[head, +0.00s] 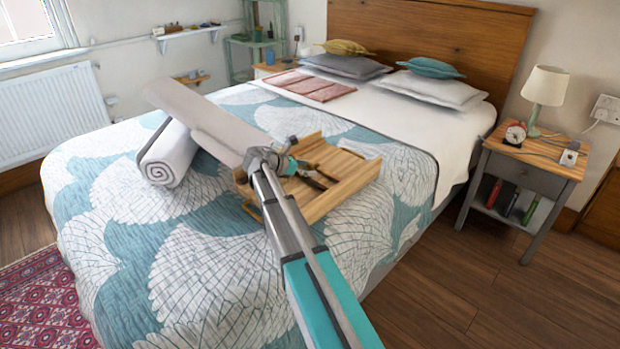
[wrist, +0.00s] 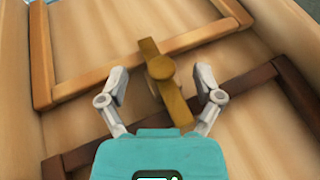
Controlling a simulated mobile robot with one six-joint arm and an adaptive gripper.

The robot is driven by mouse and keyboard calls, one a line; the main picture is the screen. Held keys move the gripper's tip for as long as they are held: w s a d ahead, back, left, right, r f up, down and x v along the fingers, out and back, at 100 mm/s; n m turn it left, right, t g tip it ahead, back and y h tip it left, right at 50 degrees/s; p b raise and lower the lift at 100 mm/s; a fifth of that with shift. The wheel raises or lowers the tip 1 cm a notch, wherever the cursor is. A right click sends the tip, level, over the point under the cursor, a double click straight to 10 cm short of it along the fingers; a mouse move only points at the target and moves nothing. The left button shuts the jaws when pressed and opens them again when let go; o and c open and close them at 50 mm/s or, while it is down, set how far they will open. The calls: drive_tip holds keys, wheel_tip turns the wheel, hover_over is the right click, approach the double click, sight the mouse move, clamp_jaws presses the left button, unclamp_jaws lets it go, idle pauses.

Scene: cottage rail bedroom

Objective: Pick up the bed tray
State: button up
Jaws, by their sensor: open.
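The bed tray (head: 352,178) is a light wooden tray lying on the bed, with raised sides and crossbars facing up. In the wrist view its wooden panel (wrist: 85,75) fills the picture, with a lighter bar frame and a darker bar across it. A small brown wooden piece (wrist: 150,50), like a turn-latch, stands out near the middle. My gripper (wrist: 161,74) is open, with a finger on either side of this piece; I cannot tell whether they touch it. In the head view my gripper (head: 318,176) is over the tray, and my arm hides part of its near side.
A rolled white towel (head: 167,160) lies left of the tray on the patterned bedspread (head: 215,270). A long grey slab shape (head: 200,118) spans above it. Pillows (head: 430,90) lie at the headboard. A nightstand (head: 525,170) with lamp and clock stands right; floor there is clear.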

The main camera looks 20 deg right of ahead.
idle(0.4)
clamp_jaws()
